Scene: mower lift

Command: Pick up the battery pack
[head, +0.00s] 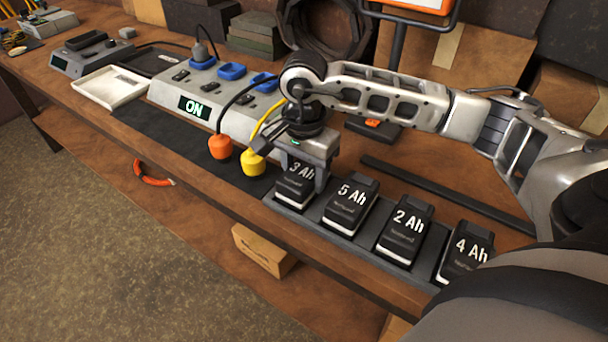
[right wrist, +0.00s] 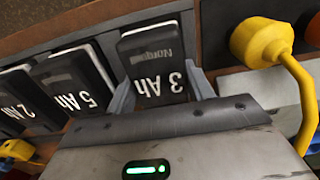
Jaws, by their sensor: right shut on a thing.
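Several black battery packs stand in a row on a dark rack (head: 312,226) at the bench's front edge. They are marked 3 Ah (head: 291,193), 5 Ah (head: 349,206), 2 Ah (head: 404,232) and 4 Ah (head: 464,255). My right gripper (head: 308,182) is over the 3 Ah pack, its fingers down on either side. In the right wrist view the 3 Ah pack (right wrist: 158,60) sits between the two grey fingers, which are shut on it. It appears to be still at its place in the row. My left gripper is not in view.
A grey power station (head: 194,106) reading ON stands left of my right gripper, with an orange plug (head: 220,147) and a yellow plug (head: 253,162) hanging near it. A white tray (head: 110,88) lies farther left. A dark bar (head: 447,195) lies behind the packs.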

